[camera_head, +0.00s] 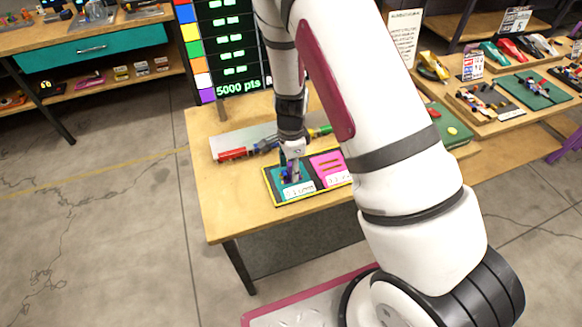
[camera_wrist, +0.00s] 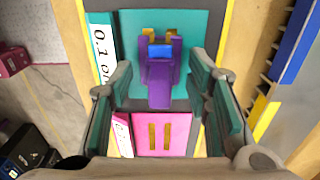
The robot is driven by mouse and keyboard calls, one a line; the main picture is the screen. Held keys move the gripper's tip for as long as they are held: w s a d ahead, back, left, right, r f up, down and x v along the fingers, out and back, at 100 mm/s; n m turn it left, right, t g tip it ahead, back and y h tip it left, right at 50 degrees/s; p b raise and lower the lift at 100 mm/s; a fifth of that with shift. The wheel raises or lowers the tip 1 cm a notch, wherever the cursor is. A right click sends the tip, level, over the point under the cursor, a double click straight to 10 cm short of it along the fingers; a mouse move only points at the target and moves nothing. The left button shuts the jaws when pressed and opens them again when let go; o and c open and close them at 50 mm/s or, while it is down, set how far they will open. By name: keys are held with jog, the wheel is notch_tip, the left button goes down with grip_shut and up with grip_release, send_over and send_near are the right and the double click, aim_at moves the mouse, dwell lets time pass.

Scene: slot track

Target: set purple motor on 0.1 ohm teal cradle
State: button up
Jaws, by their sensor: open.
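The purple motor (camera_wrist: 160,80), with a blue patch on it, lies over the teal cradle (camera_wrist: 205,30) in the wrist view. Two gold clips of the cradle show at the motor's far end. The white label beside it reads 0.1 ohm, partly cut off by a finger. My gripper (camera_wrist: 161,76) is open, with a finger on each side of the motor and visible gaps to it. In the head view my gripper (camera_head: 291,168) is low over the teal cradle (camera_head: 279,186) and hides most of the motor. I cannot tell whether the motor is fully seated.
A pink cradle (camera_wrist: 165,120) with two gold bars is next to the teal one. Both are in a yellow-edged black tray on a wooden table (camera_head: 225,215). Behind the tray is a light strip with red (camera_head: 232,154), blue and green parts. A scoreboard (camera_head: 228,45) stands behind.

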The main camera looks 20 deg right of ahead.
notch_tip(320, 180, up, 12)
jog(key=shift+f, duration=0.15)
jog(key=s+a+r+n+t+y, duration=0.1)
jog(key=s+r+n, duration=0.3)
jog(key=r, duration=0.5)
jog(key=s+a+r+n+t+y, duration=0.1)
jog(key=s+r+n, duration=0.35)
jog(key=r, duration=0.45)
jog(key=s+d+r+n+t+h, duration=0.1)
jog(key=s+r+n, duration=0.3)
jog(key=s, duration=0.3)
jog(key=s+d+r+n+t+h, duration=0.1)
jog(key=s+r+n+t, duration=0.1)
jog(key=s+r+n, duration=0.3)
jog(key=shift+s+r+t, duration=0.2)
jog(key=shift+s+t, duration=0.1)
jog(key=shift+s, duration=0.7)
jog(key=shift+n, duration=0.25)
